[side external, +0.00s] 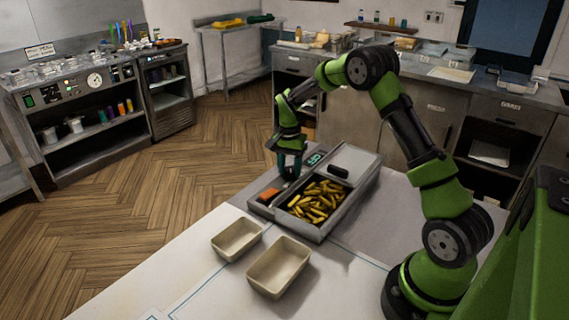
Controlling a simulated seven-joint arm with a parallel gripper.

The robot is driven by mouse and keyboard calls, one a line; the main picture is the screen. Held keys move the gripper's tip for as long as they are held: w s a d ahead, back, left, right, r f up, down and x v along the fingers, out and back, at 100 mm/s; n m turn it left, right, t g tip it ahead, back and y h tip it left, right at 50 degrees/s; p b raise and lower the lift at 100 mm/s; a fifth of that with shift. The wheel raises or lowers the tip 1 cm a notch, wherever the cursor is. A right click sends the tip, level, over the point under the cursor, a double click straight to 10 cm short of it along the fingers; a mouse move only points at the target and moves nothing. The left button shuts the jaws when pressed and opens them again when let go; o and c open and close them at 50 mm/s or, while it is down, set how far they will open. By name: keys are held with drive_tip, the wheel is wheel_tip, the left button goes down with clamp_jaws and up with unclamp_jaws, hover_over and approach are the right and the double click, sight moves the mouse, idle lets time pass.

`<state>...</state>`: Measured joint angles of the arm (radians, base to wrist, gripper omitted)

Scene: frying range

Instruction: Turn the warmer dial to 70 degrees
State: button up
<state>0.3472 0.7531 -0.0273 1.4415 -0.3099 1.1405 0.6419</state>
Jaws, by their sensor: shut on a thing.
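The warmer (322,232) is a grey metal box on the white table, with a pan of fries (318,201) in it. My gripper (289,177) points down at the warmer's left panel, shut on the warmer dial. The fingers hide the dial, so its pointer and marks cannot be seen. A small dark display (316,158) with pale green digits sits just right of the fingers. The digits are tilted and too small to read surely. An orange patch (268,194) lies on the panel in front of the gripper.
Two empty beige trays, a smaller one (237,239) and a larger one (279,266), stand in front of the warmer. A black handle (338,171) sticks up from the warmer's lid, right of my gripper. The table's front left is clear.

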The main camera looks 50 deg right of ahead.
drive_tip(key=shift+n, duration=0.3)
drive_tip(key=n, duration=0.4)
drive_tip(key=shift+n, duration=0.3)
drive_tip(key=n, duration=1)
drive_tip(key=shift+s+d+n, duration=0.1)
drive_tip(key=shift+n, duration=0.3)
drive_tip(key=shift+n+t, duration=0.3)
drive_tip(key=shift+n, duration=1.9)
drive_tip(key=o, duration=1.1)
drive_tip(key=shift+c, duration=0.2)
